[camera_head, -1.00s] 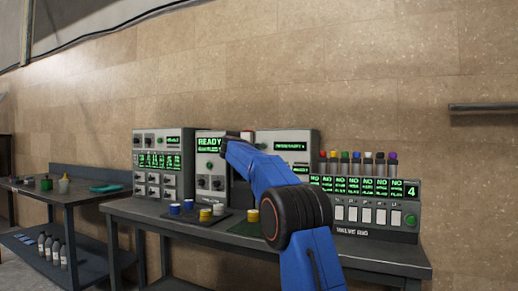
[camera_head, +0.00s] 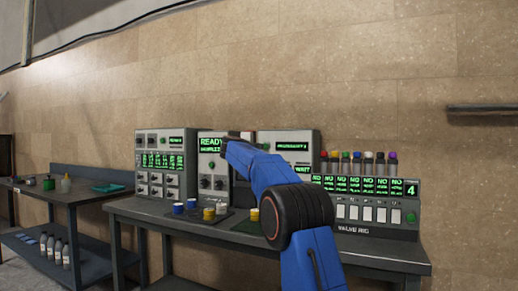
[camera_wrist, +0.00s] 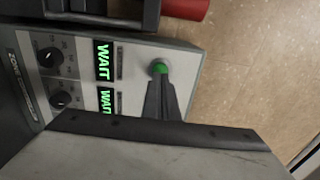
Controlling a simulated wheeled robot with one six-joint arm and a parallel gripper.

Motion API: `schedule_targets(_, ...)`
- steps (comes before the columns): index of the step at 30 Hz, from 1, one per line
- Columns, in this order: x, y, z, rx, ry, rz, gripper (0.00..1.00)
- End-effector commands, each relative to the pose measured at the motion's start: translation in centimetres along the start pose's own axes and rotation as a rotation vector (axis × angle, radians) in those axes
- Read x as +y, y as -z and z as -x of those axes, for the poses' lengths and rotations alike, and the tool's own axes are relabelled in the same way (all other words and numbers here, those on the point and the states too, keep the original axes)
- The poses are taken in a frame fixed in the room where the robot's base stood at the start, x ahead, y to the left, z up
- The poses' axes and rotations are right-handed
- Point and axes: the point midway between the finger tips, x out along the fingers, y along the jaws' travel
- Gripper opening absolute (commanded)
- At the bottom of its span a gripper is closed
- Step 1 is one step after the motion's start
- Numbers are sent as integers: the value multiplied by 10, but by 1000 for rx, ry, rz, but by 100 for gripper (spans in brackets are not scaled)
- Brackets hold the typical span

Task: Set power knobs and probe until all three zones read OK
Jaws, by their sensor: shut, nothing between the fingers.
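In the wrist view a grey zone panel (camera_wrist: 80,28) shows turned on its side. It has two visible black knobs, one (camera_wrist: 48,57) above the other (camera_wrist: 60,99). Beside them are two green displays reading WAIT, the upper (camera_wrist: 104,60) and the lower (camera_wrist: 106,102). A green button (camera_wrist: 160,67) sits near the panel's edge. My gripper (camera_wrist: 161,80) is shut and empty, its tips at the green button; I cannot tell whether they press it. The panel's third zone is not visible. In the head view my arm hides the gripper and part of the panel (camera_head: 290,136).
A READY panel (camera_head: 211,160) and a panel of several displays (camera_head: 160,143) stand to the left. A valve rig (camera_head: 370,230) stands right. A side table (camera_head: 80,196) is at left.

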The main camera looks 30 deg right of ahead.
Motion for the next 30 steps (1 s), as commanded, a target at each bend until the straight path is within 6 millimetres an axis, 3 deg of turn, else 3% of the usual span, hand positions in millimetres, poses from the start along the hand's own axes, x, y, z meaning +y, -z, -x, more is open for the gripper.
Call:
schedule_targets(6, -1, -1, 46, -3, 0, 0, 0)
schedule_targets(13, -1, -2, 83, -3, 1, -1, 0)
schedule_targets(19, -1, -1, 98, -1, 1, 1, 0)
schedule_targets(30, -1, -1, 100, -1, 1, 0, 0)
